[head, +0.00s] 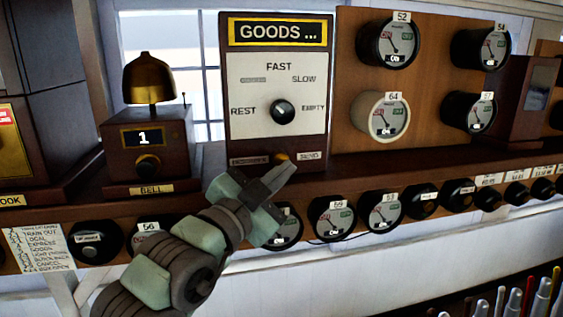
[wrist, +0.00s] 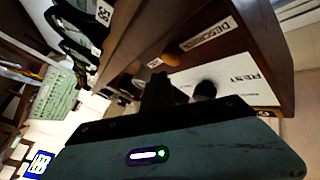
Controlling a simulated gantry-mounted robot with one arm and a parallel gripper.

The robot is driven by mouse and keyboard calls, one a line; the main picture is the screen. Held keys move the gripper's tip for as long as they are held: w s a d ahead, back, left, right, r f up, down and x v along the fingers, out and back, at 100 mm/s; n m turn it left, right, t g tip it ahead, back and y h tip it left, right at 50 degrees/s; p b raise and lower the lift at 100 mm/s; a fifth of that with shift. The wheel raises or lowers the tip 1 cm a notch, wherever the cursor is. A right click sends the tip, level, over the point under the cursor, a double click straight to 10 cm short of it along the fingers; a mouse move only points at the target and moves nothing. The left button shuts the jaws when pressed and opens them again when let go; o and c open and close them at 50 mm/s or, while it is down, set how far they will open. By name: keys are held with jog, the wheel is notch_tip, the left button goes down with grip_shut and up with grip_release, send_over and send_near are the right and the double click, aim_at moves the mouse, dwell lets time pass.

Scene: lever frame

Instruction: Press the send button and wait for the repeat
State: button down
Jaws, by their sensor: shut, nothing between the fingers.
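The goods describer (head: 320,90) is a brown wooden box with a white dial face, a black knob (head: 282,111) and a "GOODS ..." display (head: 277,32). Its small orange button (head: 281,156) sits on the lower ledge beside the SEND label (head: 309,156). The button also shows in the wrist view (wrist: 171,60), near a DESCRIBER label. My gripper (head: 284,172) is shut and empty, with its tips just below and in front of the button in the head view. I cannot tell whether they touch it.
A brass bell (head: 148,78) on a box reading 1 (head: 143,138) stands to the left. Several round dials are on the panel (head: 433,80) at right, and more dials line the shelf front below my gripper. Lever tops (head: 515,300) show at lower right.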

jog(key=s, duration=0.2)
jog(key=s+d, duration=0.1)
jog(key=s, duration=0.1)
jog(key=shift+s+d, duration=0.1)
jog(key=shift+s, duration=0.15)
dwell(0.5)
